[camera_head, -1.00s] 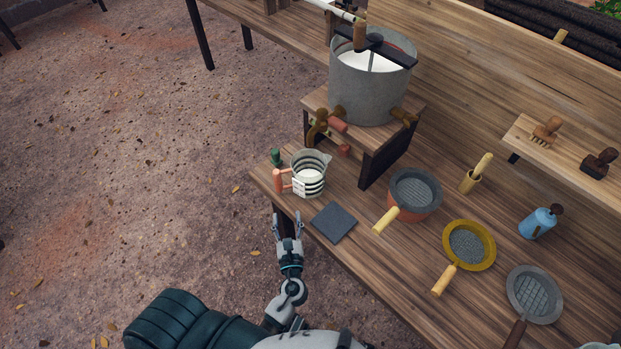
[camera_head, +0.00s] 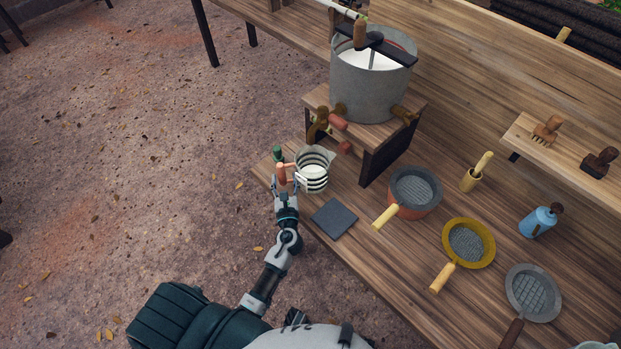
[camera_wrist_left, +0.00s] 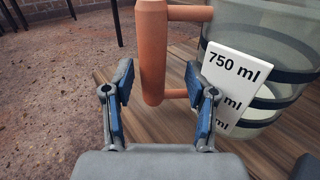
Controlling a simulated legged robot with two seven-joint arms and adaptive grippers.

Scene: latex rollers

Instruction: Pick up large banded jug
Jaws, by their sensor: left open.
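The large banded jug (camera_head: 313,170) stands upright on the wooden bench near its left end. It is clear with dark bands and white contents, and its orange handle (camera_head: 282,174) faces left. In the left wrist view the handle (camera_wrist_left: 152,55) stands upright between the fingers, and a white label reading 750 ml (camera_wrist_left: 232,80) hangs beside it on the jug (camera_wrist_left: 270,50). My left gripper (camera_head: 284,186) is at the handle. Its fingers (camera_wrist_left: 160,100) are open, one on each side of the handle's lower part. My right gripper is not in view.
A dark square mat (camera_head: 334,219) lies right of the jug. A metal pot (camera_head: 365,90) stands on a raised wooden stand (camera_head: 385,132) behind it, with taps in front. Several handled sieves occupy the right side.

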